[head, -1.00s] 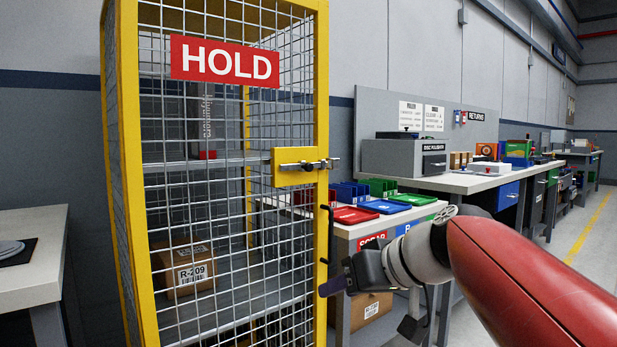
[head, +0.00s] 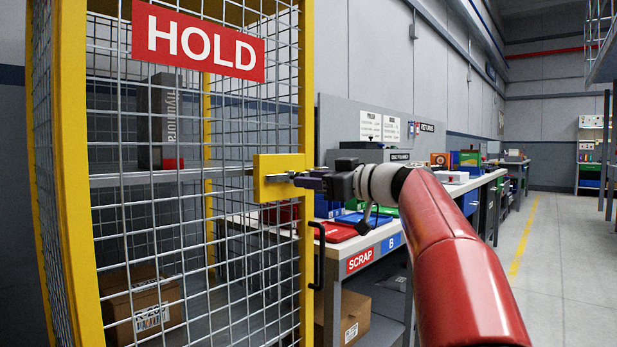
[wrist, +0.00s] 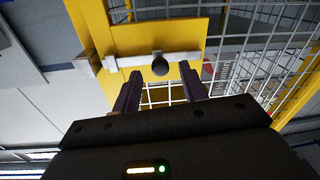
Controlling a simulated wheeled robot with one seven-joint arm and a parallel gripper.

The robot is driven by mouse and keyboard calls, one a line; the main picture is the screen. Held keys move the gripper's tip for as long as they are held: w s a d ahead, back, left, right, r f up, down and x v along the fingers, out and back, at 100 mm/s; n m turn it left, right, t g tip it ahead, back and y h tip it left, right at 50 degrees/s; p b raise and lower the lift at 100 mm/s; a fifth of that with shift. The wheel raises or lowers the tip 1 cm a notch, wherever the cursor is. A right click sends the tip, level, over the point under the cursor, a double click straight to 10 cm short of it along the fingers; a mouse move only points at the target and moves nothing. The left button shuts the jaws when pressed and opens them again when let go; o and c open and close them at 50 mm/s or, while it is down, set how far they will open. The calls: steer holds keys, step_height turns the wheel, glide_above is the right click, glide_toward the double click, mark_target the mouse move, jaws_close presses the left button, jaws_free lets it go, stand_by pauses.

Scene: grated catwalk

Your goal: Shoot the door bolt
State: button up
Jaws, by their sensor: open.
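The door bolt is a grey metal bar (wrist: 180,58) on a yellow plate (head: 270,164) on the yellow-framed mesh cage door. A dark round knob (wrist: 160,66) sticks out from the bar. In the wrist view a bracket (wrist: 88,64) sits left of the plate. My gripper (wrist: 160,74) is open, its two dark fingers pointing at the plate, one on each side of the knob. I cannot tell whether they touch it. In the head view my gripper (head: 300,180) is at the plate's right side and hides most of the bolt.
The cage carries a red HOLD sign (head: 198,40) and holds a cardboard box (head: 140,305). A black door handle (head: 318,255) hangs below the plate. A workbench (head: 372,245) with red, blue and green trays stands behind my arm. The floor (head: 560,280) at right is clear.

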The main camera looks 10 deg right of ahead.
steer(key=shift+w+a, duration=0.5)
steer(key=shift+w, duration=0.05)
steer(key=c, duration=0.9)
steer(key=w+d, duration=0.1)
steer(key=w+d+p, duration=0.1)
steer(key=d, duration=0.1)
steer(key=shift+w+d, duration=0.15)
jaws_close()
steer(key=o, duration=0.9)
jaws_free()
